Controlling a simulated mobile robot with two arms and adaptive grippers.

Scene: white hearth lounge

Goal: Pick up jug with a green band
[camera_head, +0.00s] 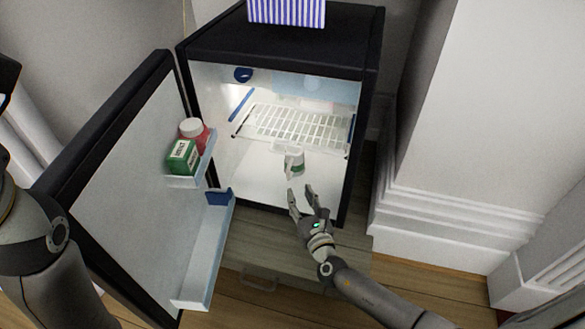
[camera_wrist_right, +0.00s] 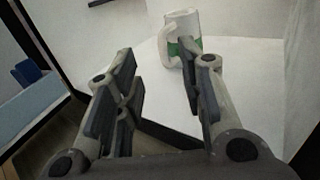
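The jug with a green band (camera_head: 294,162) is small and white and stands upright on the fridge floor, below the wire shelf. In the right wrist view the jug (camera_wrist_right: 184,24) is at the top, its handle on the left, and the right finger hides part of it. My right gripper (camera_head: 301,191) is open and empty just in front of the fridge opening, short of the jug. In the right wrist view its fingers (camera_wrist_right: 160,75) are spread apart. My left arm shows at the left edge, but its fingers are not in view.
The black mini fridge (camera_head: 283,42) stands open on a wooden cabinet. Its door (camera_head: 120,190) swings out left, with a green box (camera_head: 183,157) and a red bottle with a white cap (camera_head: 193,128) on a door shelf. A wire shelf (camera_head: 297,127) hangs above the jug.

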